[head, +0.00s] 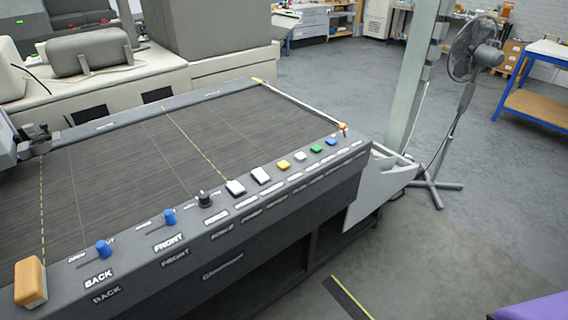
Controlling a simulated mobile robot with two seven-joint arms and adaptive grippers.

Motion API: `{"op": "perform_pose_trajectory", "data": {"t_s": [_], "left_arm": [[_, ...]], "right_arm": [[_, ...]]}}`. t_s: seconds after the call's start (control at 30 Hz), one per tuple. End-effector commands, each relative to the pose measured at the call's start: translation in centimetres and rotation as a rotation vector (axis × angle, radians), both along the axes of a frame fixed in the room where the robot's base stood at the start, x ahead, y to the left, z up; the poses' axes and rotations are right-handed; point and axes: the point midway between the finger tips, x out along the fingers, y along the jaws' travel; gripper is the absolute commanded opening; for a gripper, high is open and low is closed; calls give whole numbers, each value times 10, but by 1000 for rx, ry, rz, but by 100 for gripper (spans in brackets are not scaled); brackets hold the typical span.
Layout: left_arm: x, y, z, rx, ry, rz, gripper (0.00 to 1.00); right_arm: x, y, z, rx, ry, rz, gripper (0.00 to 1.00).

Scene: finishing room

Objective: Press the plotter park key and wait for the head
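The plotter (290,222) fills the left and middle of the head view, with a dark flat bed (120,180). Its front rail carries two white keys (235,187) (261,175), then a yellow key (283,165), a smaller white key (300,156), a green key (316,149) and a blue key (331,142). The labels below the keys are too small to read, so I cannot tell which is the park key. The dark plotter head (35,135) is at the bed's left side, partly cut off by the frame. Neither gripper is in view.
Blue levers marked BACK (104,250) and FRONT (169,216), a black knob (204,198) and an orange block (30,281) share the rail. A standing fan (470,60) and a blue-framed bench (538,104) stand right. Grey floor (480,205) is open between.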

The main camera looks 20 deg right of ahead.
Motion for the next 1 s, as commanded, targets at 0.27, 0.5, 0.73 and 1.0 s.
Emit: {"op": "perform_pose_trajectory", "data": {"t_s": [0.27,0.5,0.73,1.0], "left_arm": [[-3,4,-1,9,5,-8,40],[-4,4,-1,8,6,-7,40],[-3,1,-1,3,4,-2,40],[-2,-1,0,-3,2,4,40]], "right_arm": [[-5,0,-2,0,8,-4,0],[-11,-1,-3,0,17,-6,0],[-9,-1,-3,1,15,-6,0],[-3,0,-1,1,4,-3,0]]}}
